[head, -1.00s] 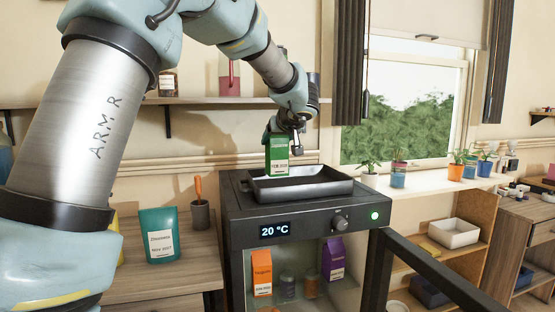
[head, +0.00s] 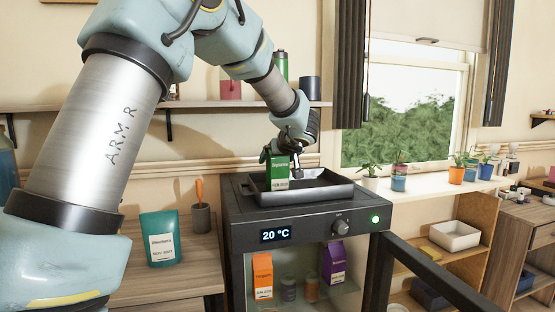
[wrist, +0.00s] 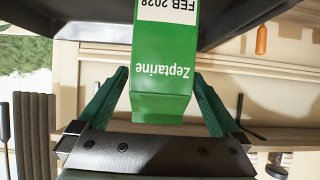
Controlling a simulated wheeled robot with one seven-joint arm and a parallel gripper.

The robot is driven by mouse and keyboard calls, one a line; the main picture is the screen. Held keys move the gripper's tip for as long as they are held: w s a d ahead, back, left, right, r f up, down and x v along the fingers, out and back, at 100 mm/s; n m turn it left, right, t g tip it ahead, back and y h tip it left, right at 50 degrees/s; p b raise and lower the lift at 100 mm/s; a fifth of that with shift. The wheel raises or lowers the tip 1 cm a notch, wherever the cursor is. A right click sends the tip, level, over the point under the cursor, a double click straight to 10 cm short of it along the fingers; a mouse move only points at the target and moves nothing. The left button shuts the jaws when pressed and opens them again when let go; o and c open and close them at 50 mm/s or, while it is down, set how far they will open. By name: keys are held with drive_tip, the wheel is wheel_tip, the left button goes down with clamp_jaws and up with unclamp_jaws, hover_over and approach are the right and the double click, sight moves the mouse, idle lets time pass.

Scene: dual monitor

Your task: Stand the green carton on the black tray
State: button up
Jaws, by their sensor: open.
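The green carton (head: 279,172) stands upright inside the black tray (head: 305,196), towards its left side. In the wrist view the carton (wrist: 163,70) appears upside down, with a white label and the name Zeptarine. My gripper (wrist: 160,78) is open, with one green finger on each side of the carton. Narrow gaps show between the fingertips and the carton. In the head view my gripper (head: 270,157) is at the carton's upper part, partly hidden by it. The tray's floor under the carton is hidden by the front rim.
The tray rests on a dark cabinet (head: 237,206) showing 20 °C, its door (head: 440,267) swung open. Inside are an orange carton (head: 263,276), a purple carton (head: 333,262) and jars. A teal pouch (head: 161,240) stands left. A shelf (head: 225,104) runs behind my arm.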

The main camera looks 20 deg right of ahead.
drive_tip(key=shift+s, duration=0.1)
drive_tip(key=b+v, duration=0.3)
drive_tip(key=v, duration=0.9)
